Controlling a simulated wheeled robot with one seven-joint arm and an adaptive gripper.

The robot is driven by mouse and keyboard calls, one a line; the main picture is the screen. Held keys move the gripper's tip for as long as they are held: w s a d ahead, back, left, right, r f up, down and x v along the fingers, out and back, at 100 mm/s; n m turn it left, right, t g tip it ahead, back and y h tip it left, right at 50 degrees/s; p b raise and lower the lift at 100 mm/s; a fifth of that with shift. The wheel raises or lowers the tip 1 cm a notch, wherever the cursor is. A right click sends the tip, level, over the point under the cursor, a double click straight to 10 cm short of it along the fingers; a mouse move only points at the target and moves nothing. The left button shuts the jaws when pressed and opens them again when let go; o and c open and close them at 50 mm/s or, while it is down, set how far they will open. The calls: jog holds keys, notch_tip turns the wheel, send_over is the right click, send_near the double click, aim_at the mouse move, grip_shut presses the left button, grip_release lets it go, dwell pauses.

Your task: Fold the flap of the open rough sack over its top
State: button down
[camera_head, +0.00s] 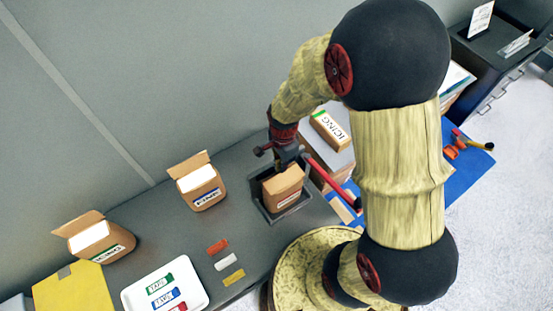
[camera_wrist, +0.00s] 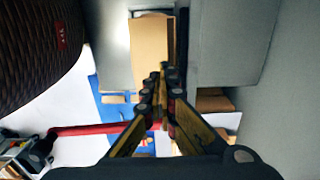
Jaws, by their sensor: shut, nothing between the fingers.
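A brown sack (camera_head: 283,187) with a white front label stands in a dark square tray (camera_head: 291,211) on the bench. Its top shows as plain brown card, with no opening visible; it also shows in the wrist view (camera_wrist: 151,48). My gripper (camera_head: 287,163) is shut and empty, pointing down at the rear of this sack's top; touch cannot be told. Its fingertips show in the wrist view (camera_wrist: 163,72). Two other sacks stand open with flaps raised and white inside: one in the middle (camera_head: 201,186), one at the left (camera_head: 94,240). Their labels are too small to read surely.
A box marked ICING (camera_head: 329,127) lies on a grey block right of the tray. A red bar (camera_head: 331,182) slants beside the sack. A white tray (camera_head: 190,281) with labelled pieces and several coloured tags lie in front. A yellow sheet (camera_head: 72,292) is at the left.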

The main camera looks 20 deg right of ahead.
aim_at(282, 176)
notch_tip(282, 176, up, 5)
jog(key=p, duration=0.3)
jog(key=shift+f, duration=0.2)
dwell(0.5)
jog(key=s+a+r+n+t+b, duration=0.1)
jog(key=s+r+n+t+b, duration=0.4)
jog(key=b, duration=1.5)
jog(key=s+r+n, duration=0.3)
jog(key=s+n, duration=0.4)
jog(key=n, duration=0.3)
jog(key=shift+r+n+t+b, duration=0.3)
jog(key=shift+n+b, duration=0.1)
